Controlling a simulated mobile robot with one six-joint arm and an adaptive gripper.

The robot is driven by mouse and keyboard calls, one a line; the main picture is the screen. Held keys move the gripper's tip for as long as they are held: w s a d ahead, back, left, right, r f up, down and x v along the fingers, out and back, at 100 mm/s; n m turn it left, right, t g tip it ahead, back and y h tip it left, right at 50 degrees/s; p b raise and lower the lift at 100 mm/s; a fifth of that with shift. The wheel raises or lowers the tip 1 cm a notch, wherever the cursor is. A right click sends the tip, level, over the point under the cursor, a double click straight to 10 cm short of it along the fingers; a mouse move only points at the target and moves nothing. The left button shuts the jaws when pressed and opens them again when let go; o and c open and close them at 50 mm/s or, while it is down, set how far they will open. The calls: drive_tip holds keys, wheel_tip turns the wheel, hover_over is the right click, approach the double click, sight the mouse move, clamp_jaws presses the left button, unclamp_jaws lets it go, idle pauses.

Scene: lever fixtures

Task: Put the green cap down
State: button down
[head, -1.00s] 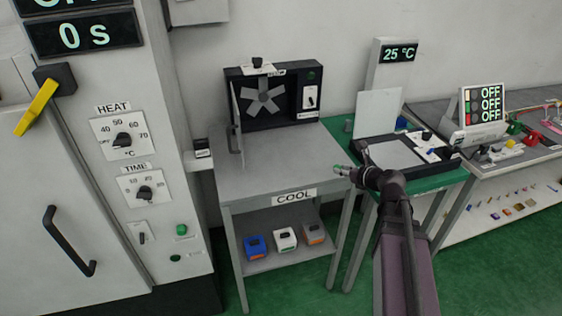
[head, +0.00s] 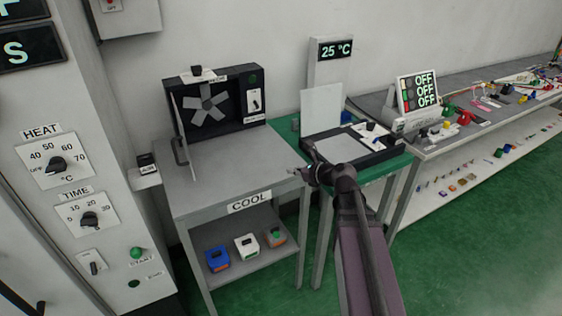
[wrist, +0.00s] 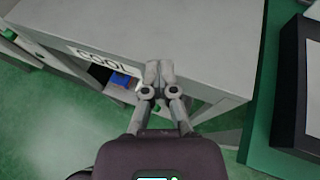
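My gripper (head: 300,173) is in front of the right front corner of the grey COOL table (head: 222,165). In the wrist view its two fingertips (wrist: 160,72) lie side by side, close together, with nothing visible between them. No green cap shows at the fingertips in either view. In the head view a small green patch (head: 276,231) shows at the orange box on the shelf below; I cannot tell whether it is the cap, or whether it touches the box.
A fan unit (head: 212,105) stands at the back of the COOL table, with a clear top in front. Blue (head: 217,259) and white (head: 246,247) boxes sit on its lower shelf. A green table (head: 395,163) with a flat device stands to the right.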

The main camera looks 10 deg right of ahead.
drive_tip(key=b, duration=0.1)
hover_over(281, 162)
drive_tip(key=s+d, duration=0.2)
drive_tip(key=shift+w+f, duration=0.1)
drive_tip(key=shift+f, duration=0.5)
drive_tip(key=shift+f, duration=0.1)
drive_tip(key=shift+f+b, duration=1.65)
drive_tip(key=shift+b, duration=0.15)
drive_tip(key=shift+f+b, duration=0.35)
drive_tip(key=shift+f, duration=0.05)
drive_tip(key=shift+s+a+f, duration=0.1)
drive_tip(key=shift+s+f, duration=0.05)
drive_tip(key=shift+s, duration=0.05)
